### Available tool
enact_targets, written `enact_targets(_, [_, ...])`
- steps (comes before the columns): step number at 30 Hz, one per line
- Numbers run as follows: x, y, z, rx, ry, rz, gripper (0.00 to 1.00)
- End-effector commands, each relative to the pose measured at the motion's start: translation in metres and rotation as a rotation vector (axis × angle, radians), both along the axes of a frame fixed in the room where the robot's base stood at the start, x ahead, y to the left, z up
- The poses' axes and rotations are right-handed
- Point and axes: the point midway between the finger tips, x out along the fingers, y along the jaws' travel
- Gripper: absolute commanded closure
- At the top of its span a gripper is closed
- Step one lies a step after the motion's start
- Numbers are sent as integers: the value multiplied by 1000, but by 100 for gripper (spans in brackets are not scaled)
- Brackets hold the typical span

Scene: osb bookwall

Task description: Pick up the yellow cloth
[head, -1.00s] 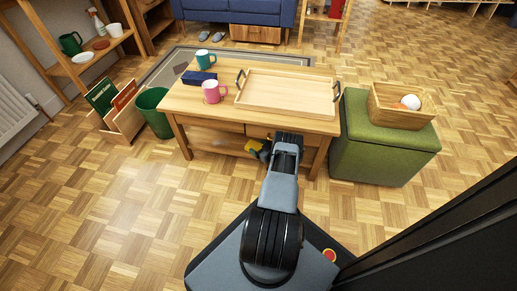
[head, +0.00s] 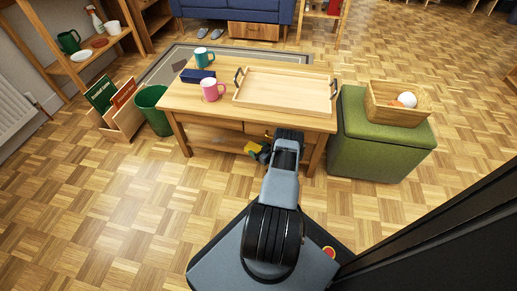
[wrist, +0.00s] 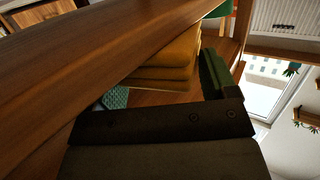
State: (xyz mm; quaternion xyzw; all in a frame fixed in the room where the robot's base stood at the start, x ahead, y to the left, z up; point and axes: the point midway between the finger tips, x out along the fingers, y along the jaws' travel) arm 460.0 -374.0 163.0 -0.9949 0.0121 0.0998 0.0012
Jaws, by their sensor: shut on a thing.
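The yellow cloth (wrist: 168,62) is folded in layers in the wrist view, with the wooden board in front of part of it. It also shows as a small yellow patch at the table's front in the head view (head: 252,148). My gripper (head: 262,152) is at the cloth, at the table's front below its top, and is shut on it. In the wrist view its dark bar crosses the bottom and one dark green finger (wrist: 213,76) stands right of the cloth. The other finger is not clearly seen. A teal textured patch (wrist: 116,97) lies left of the cloth.
The wooden table (head: 190,112) carries a wooden tray (head: 285,90), a pink mug (head: 212,89), a teal mug (head: 203,58) and a dark blue box (head: 197,75). A green ottoman (head: 380,145) with a basket stands right. A green bin (head: 155,110) stands left. Open floor lies front left.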

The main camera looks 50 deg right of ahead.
Motion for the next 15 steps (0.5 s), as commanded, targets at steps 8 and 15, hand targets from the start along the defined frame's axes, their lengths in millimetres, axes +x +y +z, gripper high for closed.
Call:
enact_targets(8, [2, 2, 0, 0, 0, 5, 9])
enact_targets(15, [1, 1, 0, 0, 0, 2, 0])
